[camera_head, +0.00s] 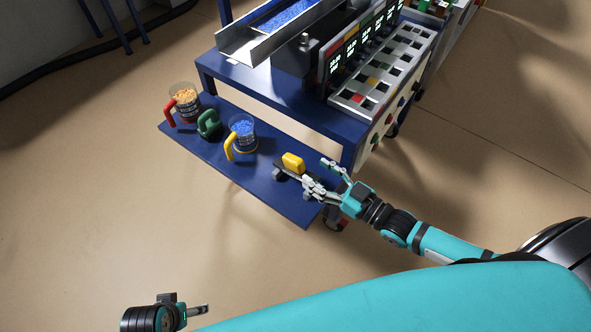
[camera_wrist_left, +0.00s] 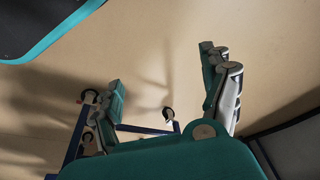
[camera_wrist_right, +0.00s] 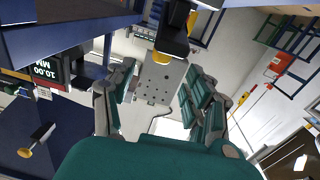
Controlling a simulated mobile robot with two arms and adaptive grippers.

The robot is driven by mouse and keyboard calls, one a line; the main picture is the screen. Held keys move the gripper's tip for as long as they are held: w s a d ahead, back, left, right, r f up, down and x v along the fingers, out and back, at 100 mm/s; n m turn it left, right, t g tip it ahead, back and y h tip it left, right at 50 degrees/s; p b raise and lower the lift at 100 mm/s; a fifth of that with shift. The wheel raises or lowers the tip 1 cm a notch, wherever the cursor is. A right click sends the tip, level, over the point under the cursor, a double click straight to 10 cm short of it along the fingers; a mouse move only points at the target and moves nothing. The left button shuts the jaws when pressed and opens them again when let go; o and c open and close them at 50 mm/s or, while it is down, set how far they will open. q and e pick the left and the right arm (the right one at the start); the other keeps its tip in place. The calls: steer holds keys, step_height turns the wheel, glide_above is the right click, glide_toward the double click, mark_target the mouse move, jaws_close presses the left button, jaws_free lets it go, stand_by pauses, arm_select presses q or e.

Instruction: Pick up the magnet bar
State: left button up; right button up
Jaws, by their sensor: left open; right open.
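The magnet bar appears to be the dark bar with a yellow handle (camera_head: 292,162) near the right end of the blue lower shelf. A black part with yellow, probably the same bar, shows at the top of the right wrist view (camera_wrist_right: 172,42). My right gripper (camera_head: 317,173) is open, its fingers just right of the bar; the head view does not show whether they touch it. Its spread fingers also show in the right wrist view (camera_wrist_right: 160,88). My left gripper (camera_wrist_left: 165,88) is open and empty, and partly shows at the bottom of the head view (camera_head: 196,311).
On the blue shelf (camera_head: 270,199) stand an orange-filled jug (camera_head: 186,105), a green-handled item (camera_head: 208,123) and a blue-filled jug (camera_head: 243,133). The blue table (camera_head: 262,97) with a display panel rises behind.

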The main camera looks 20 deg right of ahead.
mark_target(302, 165)
steer(key=x, duration=0.2)
steer(key=shift+w+a, duration=0.1)
steer(key=shift+w, duration=0.15)
steer(key=x, duration=0.1)
steer(key=b+x, duration=0.1)
steer(key=x, duration=0.3)
steer(key=shift+a+f, duration=0.1)
steer(key=shift+f, duration=0.25)
arm_select(q)
steer(key=v, duration=0.3)
steer(key=w+v, duration=0.1)
steer(key=v, duration=0.1)
steer(key=shift+s+r, duration=0.1)
steer(key=shift+r, duration=0.35)
arm_select(e)
jaws_close()
